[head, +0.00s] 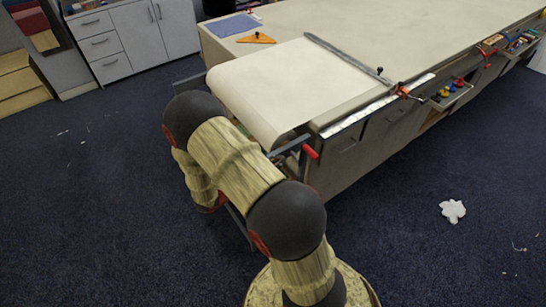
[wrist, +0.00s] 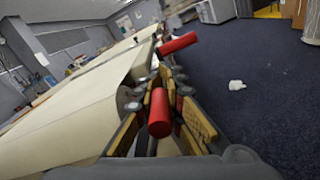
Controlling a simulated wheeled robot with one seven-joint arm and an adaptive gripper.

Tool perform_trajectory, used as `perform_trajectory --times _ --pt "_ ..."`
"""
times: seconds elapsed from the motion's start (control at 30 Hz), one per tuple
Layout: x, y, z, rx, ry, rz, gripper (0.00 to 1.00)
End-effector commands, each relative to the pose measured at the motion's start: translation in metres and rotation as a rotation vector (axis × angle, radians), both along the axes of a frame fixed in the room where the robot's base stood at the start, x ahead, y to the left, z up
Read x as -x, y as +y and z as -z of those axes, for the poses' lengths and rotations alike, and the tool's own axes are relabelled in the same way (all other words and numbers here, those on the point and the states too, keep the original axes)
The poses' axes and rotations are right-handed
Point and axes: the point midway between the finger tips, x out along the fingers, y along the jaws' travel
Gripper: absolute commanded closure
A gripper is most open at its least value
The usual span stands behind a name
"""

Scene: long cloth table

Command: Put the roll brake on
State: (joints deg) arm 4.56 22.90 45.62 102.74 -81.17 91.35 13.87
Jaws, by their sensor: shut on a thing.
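In the wrist view my gripper (wrist: 160,98) has its yellow-padded fingers on both sides of a red cylindrical handle (wrist: 159,116) and is shut on it. A second red handle (wrist: 178,44) lies just beyond, apart from my fingers. In the head view a red handle (head: 311,152) sits on a dark bar at the table's end, beside the paper roll (head: 262,132). My arm hides my gripper and the held handle there. I cannot tell from these views how the brake mechanism is set.
Paper (head: 290,82) runs from the roll onto the long table (head: 430,40), under a dark bar (head: 345,57). An orange set square (head: 256,38) and a blue mat (head: 234,25) lie at the far side. A crumpled white piece (head: 453,211) lies on open carpet.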

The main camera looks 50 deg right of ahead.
Motion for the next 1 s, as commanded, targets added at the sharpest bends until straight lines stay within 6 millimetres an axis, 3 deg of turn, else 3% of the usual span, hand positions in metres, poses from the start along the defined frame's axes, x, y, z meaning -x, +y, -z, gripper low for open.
perform_trajectory --times 0.6,1.0 --pt "0.030 0.007 0.037 0.119 -0.495 0.000 1.00" --pt "0.035 0.009 0.047 0.118 -0.497 0.000 1.00"
